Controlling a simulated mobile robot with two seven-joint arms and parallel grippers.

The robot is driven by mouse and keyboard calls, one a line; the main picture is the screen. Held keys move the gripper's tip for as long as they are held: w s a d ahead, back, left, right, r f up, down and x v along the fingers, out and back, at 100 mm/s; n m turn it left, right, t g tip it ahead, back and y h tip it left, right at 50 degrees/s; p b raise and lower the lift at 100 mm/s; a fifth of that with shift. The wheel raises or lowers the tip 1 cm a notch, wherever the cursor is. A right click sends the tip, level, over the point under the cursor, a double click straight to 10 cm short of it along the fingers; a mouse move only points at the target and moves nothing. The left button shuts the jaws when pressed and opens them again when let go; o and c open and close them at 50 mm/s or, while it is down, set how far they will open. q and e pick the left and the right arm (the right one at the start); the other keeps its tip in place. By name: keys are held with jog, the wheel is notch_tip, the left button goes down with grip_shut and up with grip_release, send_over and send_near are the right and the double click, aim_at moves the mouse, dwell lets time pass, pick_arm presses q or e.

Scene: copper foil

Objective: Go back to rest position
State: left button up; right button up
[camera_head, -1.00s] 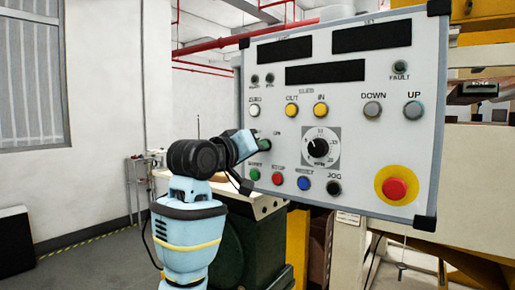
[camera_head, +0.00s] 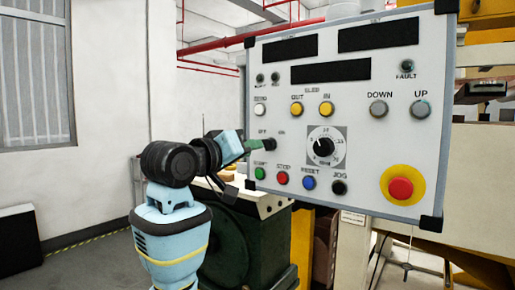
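My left arm rises from the bottom left, with its black wrist and light blue hand in front of the left edge of the control panel (camera_head: 448,60). My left gripper (camera_head: 236,168) is beside the panel's lower left buttons. Its fingers are small and partly overlapped, so I cannot tell whether they are open or shut. I see nothing held. A dark selector switch (camera_head: 268,145) marked OFF and ON is just right of the hand; I cannot tell whether they touch. My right gripper is not in view.
The panel carries a green button (camera_head: 260,173), a red button (camera_head: 282,178), a dial (camera_head: 323,147) and a large red emergency button (camera_head: 401,188) on yellow. A dark green machine (camera_head: 240,245) stands below it. Open floor lies at the left.

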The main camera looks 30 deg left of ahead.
pick_arm(q)
jog(key=shift+s+a, duration=0.1)
jog(key=shift+s, duration=0.9)
